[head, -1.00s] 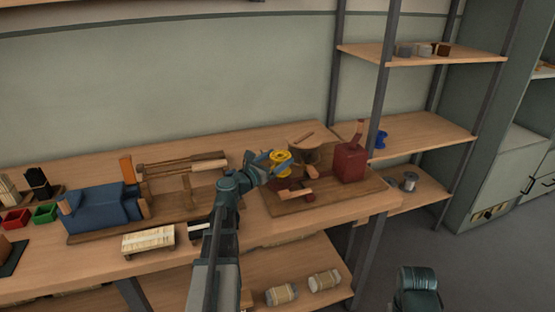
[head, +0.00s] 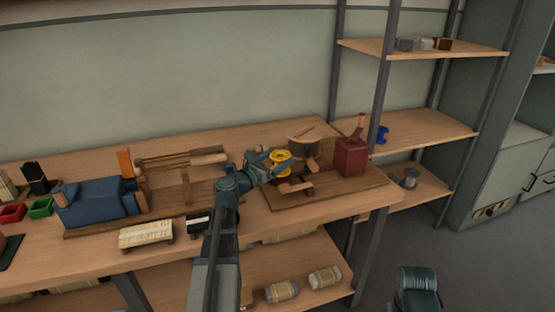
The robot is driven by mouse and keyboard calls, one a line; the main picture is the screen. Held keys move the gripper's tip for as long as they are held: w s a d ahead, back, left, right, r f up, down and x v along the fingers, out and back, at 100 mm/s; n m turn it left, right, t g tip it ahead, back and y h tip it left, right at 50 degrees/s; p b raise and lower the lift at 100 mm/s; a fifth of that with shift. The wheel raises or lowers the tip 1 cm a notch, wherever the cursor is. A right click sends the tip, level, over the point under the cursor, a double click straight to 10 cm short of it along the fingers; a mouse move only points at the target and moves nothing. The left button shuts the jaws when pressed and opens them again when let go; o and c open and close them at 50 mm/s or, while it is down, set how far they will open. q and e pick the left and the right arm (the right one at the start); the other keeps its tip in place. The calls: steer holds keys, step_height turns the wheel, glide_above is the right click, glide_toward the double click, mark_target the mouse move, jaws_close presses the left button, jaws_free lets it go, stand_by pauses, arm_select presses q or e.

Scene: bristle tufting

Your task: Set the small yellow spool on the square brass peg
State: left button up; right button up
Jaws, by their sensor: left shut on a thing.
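The small yellow spool (head: 280,161) is held in my left gripper (head: 272,163), which is shut on it. Spool and gripper are over the left part of a wooden board on the bench, in front of a device with a round wooden top (head: 308,133). I cannot make out the square brass peg; it may be hidden by the spool, the gripper or the device. Whether the spool touches anything below it cannot be told.
A dark red box (head: 351,157) with an upright wooden handle stands right of the spool on the board (head: 335,195). A small wooden block (head: 296,188) lies just below the spool. A blue machine (head: 97,203) stands at left. Shelves at right hold a blue spool (head: 382,134).

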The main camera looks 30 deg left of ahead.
arm_select(q)
steer(key=shift+f, duration=0.2)
steer(key=shift+f+b, duration=0.5)
steer(key=shift+b, duration=0.2)
steer(key=shift+f+b, duration=0.3)
stand_by(0.5)
steer(key=o, duration=1.1)
steer(key=shift+o, duration=0.2)
